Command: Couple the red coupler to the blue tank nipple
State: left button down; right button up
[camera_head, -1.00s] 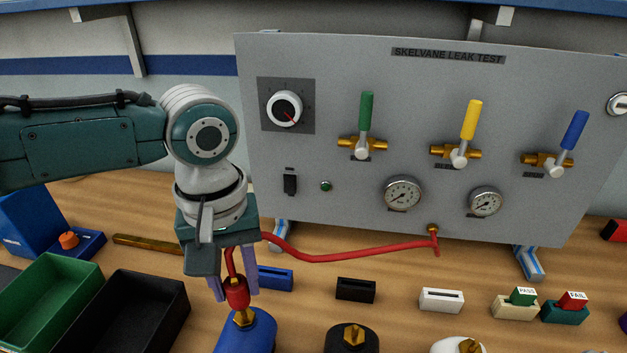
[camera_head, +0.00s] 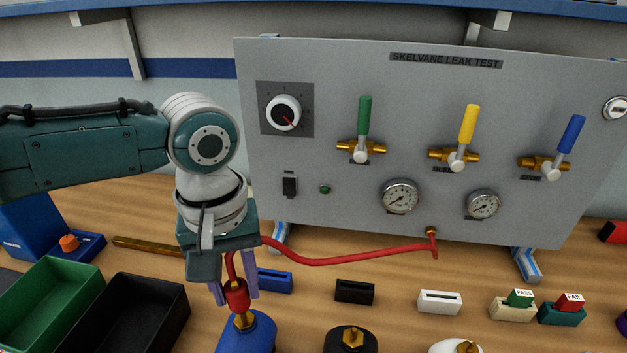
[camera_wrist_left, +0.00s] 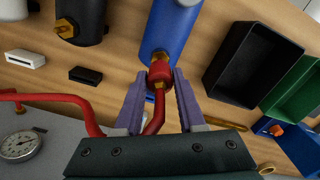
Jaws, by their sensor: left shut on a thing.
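The red coupler (camera_head: 237,297) is at the end of the red hose (camera_head: 350,258), which runs from a brass port on the panel. My left gripper (camera_head: 235,290) points down and is shut on the red coupler. The coupler is directly above the brass nipple (camera_head: 244,321) of the blue tank (camera_head: 247,336), at its top; the exact seating is hard to tell. In the left wrist view the coupler (camera_wrist_left: 160,74) sits between the purple fingers, against the top end of the blue tank (camera_wrist_left: 170,28). My right gripper is not in view.
A black tank (camera_head: 350,341) and a white tank (camera_head: 456,346) stand to the right. A black bin (camera_head: 175,300) and green bin (camera_head: 88,282) are at left. Blue, black and white slotted blocks lie behind the tanks. The grey test panel (camera_head: 320,215) stands at the back.

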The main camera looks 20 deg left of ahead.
aim_at(233, 278)
pick_arm(q)
jog(key=shift+p, duration=0.35)
jog(key=shift+f+b, duration=0.9)
jog(key=shift+f, duration=0.6)
jog(key=shift+c, duration=2.1)
grip_release()
jog(key=shift+r, duration=0.1)
notch_tip(233, 278, up, 10)
jog(key=shift+f+p, duration=0.1)
jog(key=shift+p, duration=0.4)
